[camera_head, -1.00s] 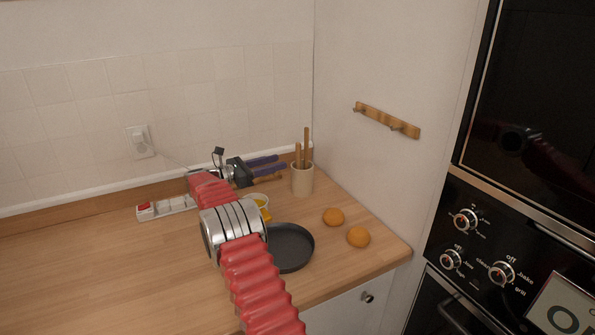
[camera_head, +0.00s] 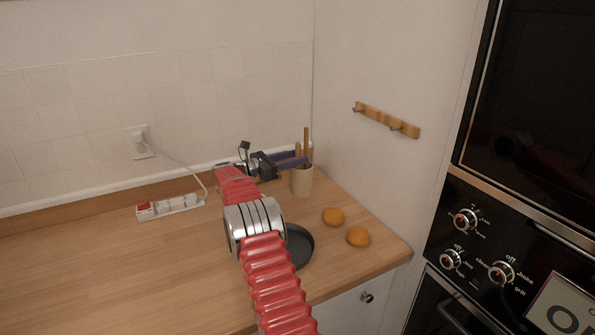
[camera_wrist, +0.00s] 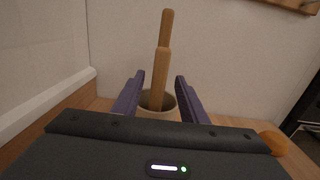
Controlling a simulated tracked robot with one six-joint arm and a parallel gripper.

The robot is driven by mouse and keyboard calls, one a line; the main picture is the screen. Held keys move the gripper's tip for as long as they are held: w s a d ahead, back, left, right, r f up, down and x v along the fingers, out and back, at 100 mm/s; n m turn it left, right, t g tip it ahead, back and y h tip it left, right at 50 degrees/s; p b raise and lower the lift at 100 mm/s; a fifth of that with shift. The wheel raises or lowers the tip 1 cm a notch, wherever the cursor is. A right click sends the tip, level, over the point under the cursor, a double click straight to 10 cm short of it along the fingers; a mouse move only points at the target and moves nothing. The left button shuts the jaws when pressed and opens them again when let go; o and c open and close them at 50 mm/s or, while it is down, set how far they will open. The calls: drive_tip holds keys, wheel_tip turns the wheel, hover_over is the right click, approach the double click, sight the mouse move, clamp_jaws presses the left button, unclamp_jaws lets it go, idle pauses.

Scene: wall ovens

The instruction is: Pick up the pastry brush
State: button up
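Two wooden handles stand upright in a beige pot (camera_head: 302,181) at the back right of the counter. The taller handle (camera_head: 307,137) and the shorter one look alike. I cannot tell which belongs to the pastry brush, as their lower ends are hidden in the pot. My gripper (camera_head: 300,158) has its purple fingers at the pot, beside the handles. In the wrist view my gripper (camera_wrist: 159,80) is open, with one finger on each side of the handles (camera_wrist: 159,80) and a gap to both. The pot's rim (camera_wrist: 172,102) shows between the fingers.
A dark round pan (camera_head: 300,246) sits partly behind my arm. Two orange-brown round items, one (camera_head: 333,217) and another (camera_head: 358,237), lie right of it. A white power strip (camera_head: 171,207) is at left. Walls close the corner behind the pot; a hook rail (camera_head: 386,121) hangs right.

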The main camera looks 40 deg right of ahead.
sight(304, 154)
drive_tip(key=shift+x, duration=2.6)
drive_tip(key=shift+w, duration=0.15)
drive_tip(key=shift+c, duration=0.5)
clamp_jaws()
